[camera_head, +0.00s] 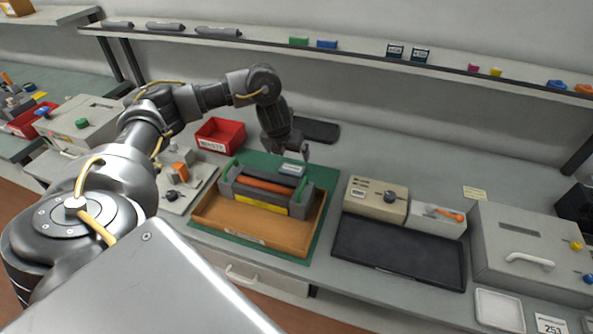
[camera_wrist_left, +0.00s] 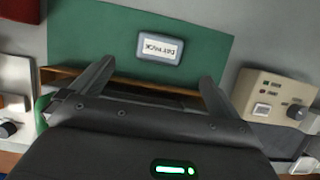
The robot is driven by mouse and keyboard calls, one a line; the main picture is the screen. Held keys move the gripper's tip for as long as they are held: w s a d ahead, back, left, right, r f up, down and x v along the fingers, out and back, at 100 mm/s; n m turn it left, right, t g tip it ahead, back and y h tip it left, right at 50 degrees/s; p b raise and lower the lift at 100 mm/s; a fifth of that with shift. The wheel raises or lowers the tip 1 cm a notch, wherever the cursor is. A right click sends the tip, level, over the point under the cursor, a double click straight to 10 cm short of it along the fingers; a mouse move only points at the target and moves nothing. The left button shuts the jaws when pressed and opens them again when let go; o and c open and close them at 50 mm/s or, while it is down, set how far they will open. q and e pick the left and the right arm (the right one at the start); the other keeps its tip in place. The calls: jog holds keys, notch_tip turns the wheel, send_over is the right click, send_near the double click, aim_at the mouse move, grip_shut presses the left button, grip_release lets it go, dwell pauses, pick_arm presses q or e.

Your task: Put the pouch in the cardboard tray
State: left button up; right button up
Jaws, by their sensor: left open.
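The pouch (camera_head: 291,170) is a small grey-blue packet with a white label, lying on the green mat just behind the cardboard tray. It also shows in the left wrist view (camera_wrist_left: 160,49), apart from the fingers and beyond their tips. The brown cardboard tray (camera_head: 215,216) lies on the mat and holds a dark cartridge (camera_head: 260,190) with an orange bar and a yellow strip. My left gripper (camera_head: 293,154) is open and empty, pointing down above the pouch near the tray's back edge. The tray is mostly hidden by the gripper in the wrist view. My right gripper is not in view.
A red bin (camera_head: 221,134) stands behind the tray to the left. A beige box with a knob (camera_head: 375,199) and a black tray (camera_head: 400,250) are to the right. A dark flat pad (camera_head: 317,130) lies behind the gripper. A shelf runs along the wall.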

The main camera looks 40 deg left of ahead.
pick_arm(q)
jog(key=b, duration=0.3)
send_over(292, 168)
jog(key=s, duration=0.3)
jog(key=f, duration=0.4)
jog(key=shift+w+d+f, duration=0.2)
jog(key=shift+f, duration=0.15)
jog(key=shift+w+f, duration=0.15)
jog(key=shift+w, duration=0.05)
jog(key=x, duration=0.5)
jog(key=shift+d, duration=0.2)
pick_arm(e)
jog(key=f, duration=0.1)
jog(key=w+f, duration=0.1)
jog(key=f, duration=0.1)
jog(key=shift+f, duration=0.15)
pick_arm(q)
jog(key=c, duration=1)
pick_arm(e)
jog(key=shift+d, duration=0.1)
